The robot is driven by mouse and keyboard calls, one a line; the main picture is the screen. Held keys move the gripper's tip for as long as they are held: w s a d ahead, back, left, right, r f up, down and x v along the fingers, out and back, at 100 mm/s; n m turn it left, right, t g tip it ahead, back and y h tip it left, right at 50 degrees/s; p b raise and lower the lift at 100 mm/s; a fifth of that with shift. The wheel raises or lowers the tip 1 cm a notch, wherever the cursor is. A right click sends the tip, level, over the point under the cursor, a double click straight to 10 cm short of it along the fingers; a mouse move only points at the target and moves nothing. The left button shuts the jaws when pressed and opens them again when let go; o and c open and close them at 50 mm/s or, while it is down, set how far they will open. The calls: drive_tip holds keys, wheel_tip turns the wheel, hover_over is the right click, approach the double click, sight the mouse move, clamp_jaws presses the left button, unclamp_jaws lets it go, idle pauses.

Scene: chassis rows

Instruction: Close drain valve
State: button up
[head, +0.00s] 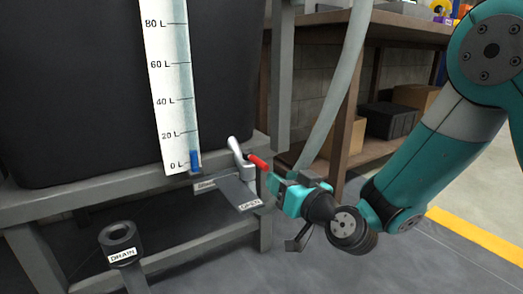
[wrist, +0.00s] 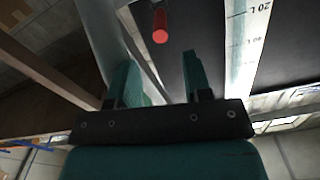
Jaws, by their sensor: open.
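The drain valve (head: 244,170) sits at the foot of the black tank, with a silver lever that ends in a red grip (head: 259,162). The red grip points right and towards my gripper. A grey plate labelled "OPEN" (head: 243,196) lies just below it. My gripper (head: 271,182) is open and empty, just right of and slightly below the red grip. In the wrist view the red grip (wrist: 160,28) shows end-on, ahead of the gap between my open fingers (wrist: 160,65), apart from both. Another plate label beside the valve is partly hidden.
A white level scale (head: 175,85) runs down the tank (head: 80,90), with a blue mark (head: 195,159) near 0 L. A drain pipe (head: 118,240) stands front left. A grey hose (head: 340,85) hangs behind my gripper. Shelves with boxes (head: 390,120) stand behind right.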

sight(261, 161)
drive_tip(key=p+x, duration=0.2)
drive_tip(key=x, duration=0.7)
drive_tip(key=shift+w+a+p, duration=0.1)
drive_tip(key=shift+p, duration=0.2)
drive_tip(key=shift+c, duration=0.2)
clamp_jaws()
